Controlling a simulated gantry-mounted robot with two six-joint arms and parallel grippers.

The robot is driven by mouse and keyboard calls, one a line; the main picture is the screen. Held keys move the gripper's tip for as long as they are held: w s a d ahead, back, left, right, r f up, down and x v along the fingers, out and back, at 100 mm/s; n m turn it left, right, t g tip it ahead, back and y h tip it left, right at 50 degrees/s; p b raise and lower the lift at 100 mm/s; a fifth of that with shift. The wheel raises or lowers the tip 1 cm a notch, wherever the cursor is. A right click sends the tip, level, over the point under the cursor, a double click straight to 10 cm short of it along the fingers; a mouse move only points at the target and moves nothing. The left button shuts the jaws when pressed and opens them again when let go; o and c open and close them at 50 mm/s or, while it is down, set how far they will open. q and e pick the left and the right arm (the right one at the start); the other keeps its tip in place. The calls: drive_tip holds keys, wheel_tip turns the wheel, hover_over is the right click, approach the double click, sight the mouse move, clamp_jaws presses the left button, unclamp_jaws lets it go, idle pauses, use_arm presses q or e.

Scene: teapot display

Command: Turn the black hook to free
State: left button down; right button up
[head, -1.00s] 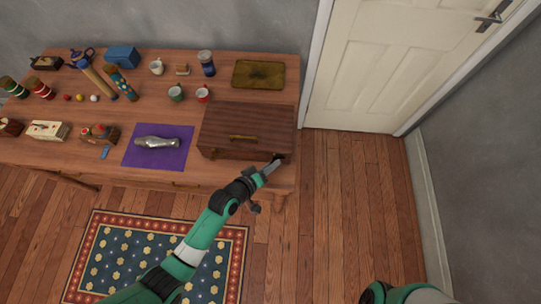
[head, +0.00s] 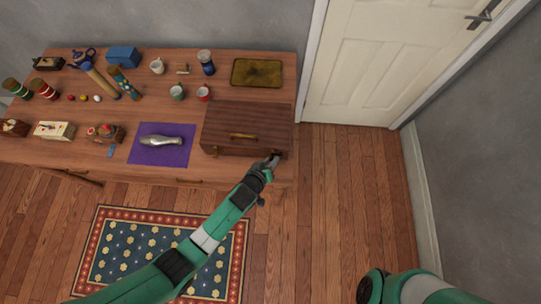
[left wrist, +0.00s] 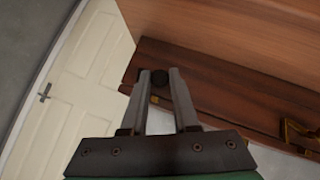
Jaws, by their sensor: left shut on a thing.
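My left gripper (head: 274,160) is at the chest's front right corner. The handle (left wrist: 300,132) also shows at the right edge there. The fingers hide much of the hook, so I cannot tell how far it is turned. My right gripper is not in view.
A white door (head: 375,75) is at the right. The floor right of the table is clear.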

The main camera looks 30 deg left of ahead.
use_arm(q)
drive_tip(key=c, duration=0.7)
unclamp_jaws()
drive_tip(key=shift+s+r+p, duration=0.3)
drive_tip(key=shift+r+p, duration=0.05)
drive_tip(key=p+v, duration=0.4)
drive_tip(key=v, duration=0.6)
drive_tip(key=shift+s+r, duration=0.15)
drive_tip(key=shift+s, duration=0.15)
drive_tip(key=shift+a, duration=0.1)
